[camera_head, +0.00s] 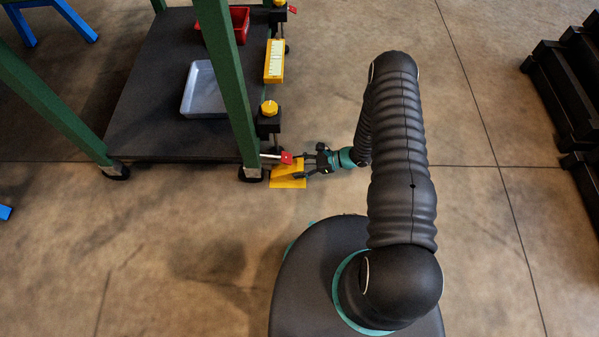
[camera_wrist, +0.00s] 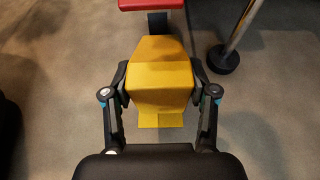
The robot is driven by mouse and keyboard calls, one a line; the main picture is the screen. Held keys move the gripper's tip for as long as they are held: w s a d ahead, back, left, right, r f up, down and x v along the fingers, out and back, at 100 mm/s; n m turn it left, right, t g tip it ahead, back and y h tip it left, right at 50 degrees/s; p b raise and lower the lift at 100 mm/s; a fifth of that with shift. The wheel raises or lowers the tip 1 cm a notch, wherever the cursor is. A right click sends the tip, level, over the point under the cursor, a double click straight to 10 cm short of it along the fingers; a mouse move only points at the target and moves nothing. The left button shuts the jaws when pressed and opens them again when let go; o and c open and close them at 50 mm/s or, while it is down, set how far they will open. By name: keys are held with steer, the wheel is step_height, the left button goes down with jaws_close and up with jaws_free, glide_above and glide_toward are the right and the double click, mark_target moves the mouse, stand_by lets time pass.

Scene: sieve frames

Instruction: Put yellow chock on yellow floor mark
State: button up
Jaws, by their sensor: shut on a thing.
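The yellow chock (camera_wrist: 160,72) is a wedge-like block. In the wrist view it sits between the two fingers of my gripper (camera_wrist: 160,90), which is shut on it. In the head view my gripper (camera_head: 305,167) is low, close to the floor beside the green frame's near corner. The yellow floor mark (camera_head: 288,184) shows there as a flat patch under and beside the fingertips. The chock blends with it in that view. A narrow yellow strip (camera_wrist: 160,118) shows below the chock in the wrist view. Whether the chock touches the floor I cannot tell.
A green-framed wheeled rack (camera_head: 236,90) stands at the left, its caster (camera_head: 250,174) close to my gripper. A red-tipped part (camera_head: 286,158) lies just beyond the fingers, also at the wrist view's top (camera_wrist: 150,4). Dark stepped blocks (camera_head: 570,80) stand far right. Floor between is clear.

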steer(key=shift+s+f, duration=0.2)
steer(key=shift+f, duration=1.9)
steer(key=shift+f+b, duration=0.2)
steer(key=shift+b, duration=0.2)
steer(key=o, duration=1.4)
steer(key=shift+r, duration=0.2)
